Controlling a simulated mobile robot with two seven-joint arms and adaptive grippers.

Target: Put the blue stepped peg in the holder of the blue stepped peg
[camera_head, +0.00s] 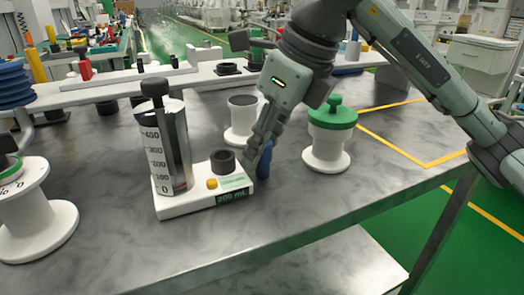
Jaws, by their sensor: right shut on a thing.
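The blue stepped peg (264,160) is in my right gripper (257,150), whose fingers point down and are shut on it. The fingers hide part of the peg, and I cannot tell whether its lower end touches the table. It is just right of a white base (172,208) with a display reading about 200 mL and a dark round socket (223,161). A white spool-shaped stand (239,136) with a dark top is behind the gripper. I cannot tell which of these is the peg's holder. My left gripper is out of view.
A clear graduated cylinder (168,148) with a black knob stands on the white base. A green-lidded white stand (327,157) is to the right, and another white stand (40,225) is at left. The table's front right (300,205) is clear.

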